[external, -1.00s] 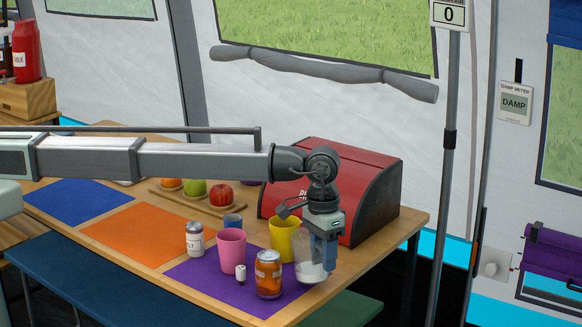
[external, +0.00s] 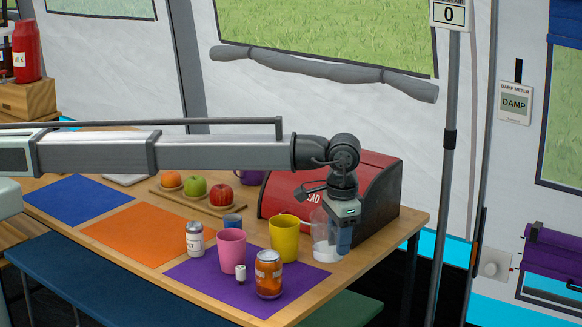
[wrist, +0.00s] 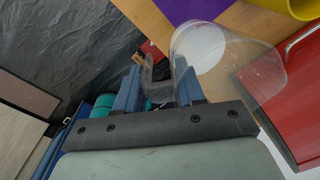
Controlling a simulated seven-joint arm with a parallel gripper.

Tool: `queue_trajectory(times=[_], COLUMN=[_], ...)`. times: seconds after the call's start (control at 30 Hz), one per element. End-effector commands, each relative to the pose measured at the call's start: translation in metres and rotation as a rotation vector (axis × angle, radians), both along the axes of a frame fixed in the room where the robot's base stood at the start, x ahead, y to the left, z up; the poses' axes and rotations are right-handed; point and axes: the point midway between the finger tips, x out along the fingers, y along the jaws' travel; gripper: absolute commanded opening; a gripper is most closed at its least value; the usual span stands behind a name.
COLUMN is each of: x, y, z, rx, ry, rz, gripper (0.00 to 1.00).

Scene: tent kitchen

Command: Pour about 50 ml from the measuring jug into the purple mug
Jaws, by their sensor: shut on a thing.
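The clear measuring jug (external: 321,238) has white contents low inside it and looks about upright at the right end of the table. My gripper (external: 344,240) is shut on the jug's right side, at its handle. I cannot tell whether the jug's base touches the table. In the wrist view the jug (wrist: 245,65) is right of my fingers (wrist: 158,80), with a white round area inside. The purple mug (external: 249,177) is at the back, left of the red bread bin. My arm passes above it and hides its top.
A yellow mug (external: 285,238) stands just left of the jug. A pink cup (external: 231,250), orange can (external: 269,275), shaker (external: 195,239) and small blue cup (external: 233,220) are close by. The red bread bin (external: 375,190) is behind. A fruit board (external: 190,202) lies left of the purple mug.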

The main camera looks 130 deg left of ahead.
Motion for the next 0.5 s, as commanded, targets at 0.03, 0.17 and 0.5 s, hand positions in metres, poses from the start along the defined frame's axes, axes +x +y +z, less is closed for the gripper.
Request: queue_trajectory(times=[0.03, 0.17, 0.5], x=[0.000, -0.006, -0.030], y=[0.016, 0.048, 0.127], z=[0.010, 0.033, 0.095], rx=[0.001, 0.002, 0.003], ry=[-0.001, -0.002, -0.002], rz=[-0.027, -0.110, -0.293], gripper=[0.00, 0.00, 0.00])
